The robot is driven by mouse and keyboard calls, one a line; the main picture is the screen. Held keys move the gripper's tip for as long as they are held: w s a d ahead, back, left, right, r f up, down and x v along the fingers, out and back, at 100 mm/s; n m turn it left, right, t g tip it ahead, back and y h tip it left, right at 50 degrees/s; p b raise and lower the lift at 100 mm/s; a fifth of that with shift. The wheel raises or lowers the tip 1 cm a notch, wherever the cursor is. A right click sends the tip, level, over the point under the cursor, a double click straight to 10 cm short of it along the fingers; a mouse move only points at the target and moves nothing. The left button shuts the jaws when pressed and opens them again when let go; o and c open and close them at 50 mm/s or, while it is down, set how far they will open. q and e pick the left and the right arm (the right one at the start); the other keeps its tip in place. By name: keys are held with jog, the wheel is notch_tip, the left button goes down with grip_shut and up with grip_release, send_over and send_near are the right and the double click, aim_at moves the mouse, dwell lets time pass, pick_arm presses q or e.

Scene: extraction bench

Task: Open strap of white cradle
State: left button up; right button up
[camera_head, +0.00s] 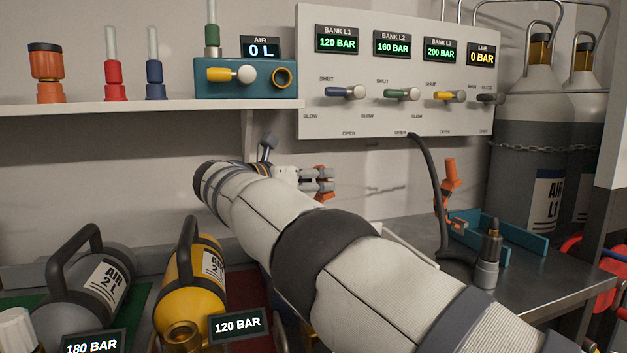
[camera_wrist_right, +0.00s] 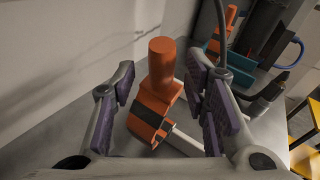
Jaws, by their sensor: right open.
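My right gripper (camera_head: 325,180) is at the far end of my right arm, in front of the back wall, and is seen small in the head view. In the right wrist view it also shows (camera_wrist_right: 160,72), its purple-padded fingers spread wide and nothing clamped. An orange piece (camera_wrist_right: 159,85) with a round upright top and a dark band lies between the fingers, with gaps visible on both sides. Pale bars (camera_wrist_right: 188,140) show beside its lower part; I cannot tell whether they belong to the white cradle. The strap cannot be made out clearly. My left gripper is not in view.
A yellow cylinder (camera_head: 196,283) and a grey cylinder (camera_head: 85,297) lie at the front left. A black hose (camera_head: 431,170) hangs from the gauge panel (camera_head: 394,114) to the right. A teal tray (camera_head: 497,236) sits on the metal bench (camera_head: 573,285). A shelf (camera_head: 140,108) overhangs at left.

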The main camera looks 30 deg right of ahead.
jog(key=v, duration=1.1)
jog(key=shift+a, duration=0.4)
jog(key=shift+s+r, duration=0.1)
jog(key=shift+r, duration=0.05)
